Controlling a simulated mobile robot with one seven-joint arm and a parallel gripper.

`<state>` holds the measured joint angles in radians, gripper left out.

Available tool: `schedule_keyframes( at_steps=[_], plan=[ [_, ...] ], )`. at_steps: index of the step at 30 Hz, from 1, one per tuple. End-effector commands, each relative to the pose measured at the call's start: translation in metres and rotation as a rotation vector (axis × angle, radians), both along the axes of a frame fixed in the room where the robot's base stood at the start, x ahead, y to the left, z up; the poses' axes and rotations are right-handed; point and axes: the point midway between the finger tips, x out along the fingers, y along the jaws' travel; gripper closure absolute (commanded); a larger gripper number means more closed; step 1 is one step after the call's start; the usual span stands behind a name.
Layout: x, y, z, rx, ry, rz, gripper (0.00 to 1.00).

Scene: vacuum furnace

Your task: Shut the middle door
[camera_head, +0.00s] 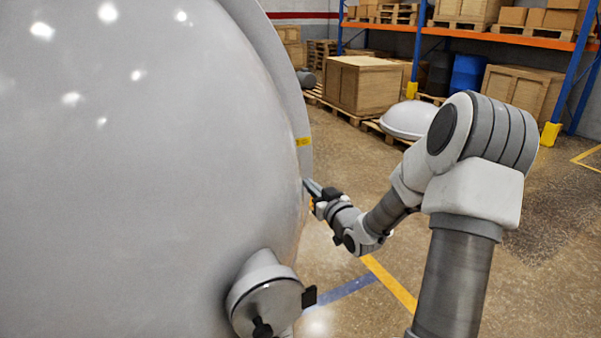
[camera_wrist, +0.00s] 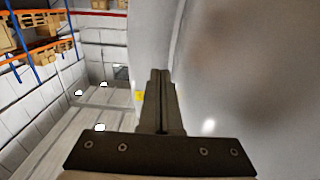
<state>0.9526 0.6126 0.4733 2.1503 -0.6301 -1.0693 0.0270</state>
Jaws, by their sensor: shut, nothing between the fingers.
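A large domed light-grey furnace door (camera_head: 150,150) fills the left half of the head view. Its flat rim (camera_head: 285,75) curves down its right side and carries a small yellow label. A round capped port (camera_head: 268,300) with a black handle juts from the dome's lower right. My gripper (camera_head: 309,186) is shut and empty at the door's right edge; I cannot tell if it touches. In the wrist view my shut fingers (camera_wrist: 161,75) point along the rim, with the dome (camera_wrist: 250,80) filling the right side. The rest of the furnace is hidden.
Wooden crates (camera_head: 363,85) on pallets and a white domed lid (camera_head: 408,119) stand on the floor behind my arm. A blue-and-orange rack (camera_head: 470,32) stands at the back.

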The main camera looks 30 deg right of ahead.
Motion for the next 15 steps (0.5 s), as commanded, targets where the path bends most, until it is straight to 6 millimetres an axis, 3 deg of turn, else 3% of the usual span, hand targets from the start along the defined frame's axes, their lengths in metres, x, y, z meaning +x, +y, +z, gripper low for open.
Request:
schedule_keyframes(
  at_steps=[6, 15],
  plan=[
    [0.039, 0.0, 0.002, 0.001, 0.0, 0.0, 1.0],
    [0.058, 0.0, 0.0, 0.0, 0.001, -0.001, 1.0]
  ],
)
